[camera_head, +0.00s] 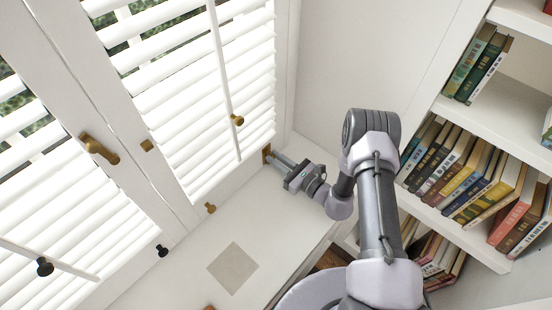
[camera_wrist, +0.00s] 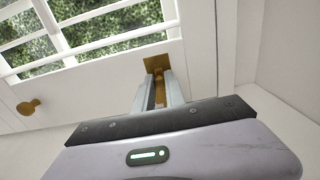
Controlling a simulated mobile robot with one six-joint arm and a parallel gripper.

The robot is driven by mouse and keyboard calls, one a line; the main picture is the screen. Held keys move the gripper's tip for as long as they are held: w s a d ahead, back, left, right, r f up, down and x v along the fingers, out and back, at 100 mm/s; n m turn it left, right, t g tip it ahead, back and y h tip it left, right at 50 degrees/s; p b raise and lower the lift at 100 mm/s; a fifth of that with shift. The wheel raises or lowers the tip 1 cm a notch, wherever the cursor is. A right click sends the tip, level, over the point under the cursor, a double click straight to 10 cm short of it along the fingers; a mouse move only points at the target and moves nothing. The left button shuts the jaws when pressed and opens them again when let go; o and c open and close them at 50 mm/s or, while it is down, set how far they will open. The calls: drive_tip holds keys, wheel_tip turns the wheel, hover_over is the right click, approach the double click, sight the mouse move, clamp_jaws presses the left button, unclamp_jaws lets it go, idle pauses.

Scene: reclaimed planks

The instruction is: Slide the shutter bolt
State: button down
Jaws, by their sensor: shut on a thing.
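The shutter bolt's brass plate (camera_head: 266,153) is at the lower right corner of the right shutter (camera_head: 200,90). The plate also shows in the wrist view (camera_wrist: 158,60), at the top of my fingers. My gripper (camera_head: 274,158) reaches it from the right, and in the wrist view (camera_wrist: 158,82) its two grey fingers point up to the plate. A narrow brass part, the shutter bolt (camera_wrist: 159,92), lies between the fingers, and they are shut on it. The fingers hide much of the bolt, so its slide position cannot be told.
A brass handle (camera_head: 100,150) stands out between the shutters. A brass knob (camera_head: 237,120) sits on the right tilt rod. A small brass knob (camera_head: 211,208) and a dark knob (camera_head: 162,250) are along the lower frame. Bookshelves (camera_head: 520,100) stand right of my arm.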

idle(0.3)
wheel_tip(320, 180, down, 2)
drive_tip(key=shift+f+b, duration=0.15)
drive_tip(key=shift+b, duration=0.8)
drive_tip(key=shift+s, duration=0.1)
drive_tip(key=c, duration=1.5)
unclamp_jaws()
drive_tip(key=shift+c, duration=0.2)
drive_tip(key=p+v, duration=0.4)
drive_tip(key=v, duration=1.3)
drive_tip(key=shift+s+d+r, duration=0.1)
drive_tip(key=shift+d+r, duration=0.1)
drive_tip(key=shift+r, duration=0.05)
